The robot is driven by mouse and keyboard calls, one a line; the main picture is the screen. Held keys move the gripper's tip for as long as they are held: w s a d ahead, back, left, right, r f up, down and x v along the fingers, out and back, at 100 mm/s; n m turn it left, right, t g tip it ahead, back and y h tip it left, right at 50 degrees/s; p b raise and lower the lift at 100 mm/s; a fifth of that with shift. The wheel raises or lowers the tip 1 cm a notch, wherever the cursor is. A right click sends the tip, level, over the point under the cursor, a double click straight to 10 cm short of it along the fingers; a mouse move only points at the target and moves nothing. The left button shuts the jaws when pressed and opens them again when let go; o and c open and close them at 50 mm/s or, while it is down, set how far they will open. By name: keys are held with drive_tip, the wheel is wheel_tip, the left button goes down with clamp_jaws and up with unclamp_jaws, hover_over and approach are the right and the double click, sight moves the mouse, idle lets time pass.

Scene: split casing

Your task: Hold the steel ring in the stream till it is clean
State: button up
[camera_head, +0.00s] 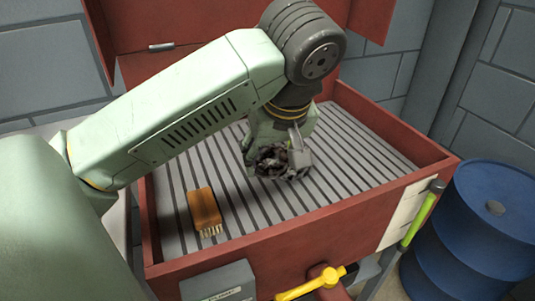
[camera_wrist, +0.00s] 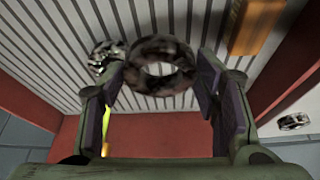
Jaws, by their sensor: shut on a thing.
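The steel ring (camera_wrist: 162,46) is between my two fingers in the wrist view, its surface blotched with dark grime over paler metal. My gripper (camera_wrist: 160,82) is shut on it. In the head view my gripper (camera_head: 280,146) points down over the wash tray (camera_head: 340,165), with the dark, grimy ring (camera_head: 268,163) at its tip. How far it is above the slats I cannot tell. A blotched metallic thing (camera_wrist: 105,54) shows beside the left finger in the wrist view; what it is I cannot tell. No stream of water is visible.
An orange-brown brush (camera_head: 203,207) lies on the slats at left; it also shows in the wrist view (camera_wrist: 256,25). A yellow tap handle (camera_head: 312,285) and lime-green handle (camera_head: 415,226) are at the front. A blue barrel (camera_head: 480,230) stands right. Another ring (camera_wrist: 293,122) lies on a pale surface.

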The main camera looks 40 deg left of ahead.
drive_tip(key=shift+w+a+f+p, duration=0.1)
drive_tip(key=shift+w+a+f, duration=0.3)
drive_tip(key=shift+w+a, duration=0.95)
drive_tip(key=shift+w+a+f+p, duration=0.1)
drive_tip(key=shift+w+a+f, duration=0.35)
drive_tip(key=shift+w, duration=1.85)
drive_tip(key=shift+w+a+f+p, duration=0.1)
drive_tip(key=shift+w+a+f, duration=0.25)
drive_tip(key=shift+w+a, duration=1.05)
drive_tip(key=shift+w+d, duration=0.4)
drive_tip(key=shift+d, duration=0.05)
drive_tip(key=shift+d, duration=0.1)
drive_tip(key=shift+w+d, duration=0.25)
drive_tip(key=shift+d, duration=0.2)
drive_tip(key=shift+a, duration=0.15)
drive_tip(key=shift+s+a, duration=0.3)
drive_tip(key=shift+a, duration=0.1)
drive_tip(key=shift+w+d, duration=0.15)
drive_tip(key=shift+d, duration=0.05)
drive_tip(key=shift+w+d, duration=0.15)
drive_tip(key=shift+d, duration=0.2)
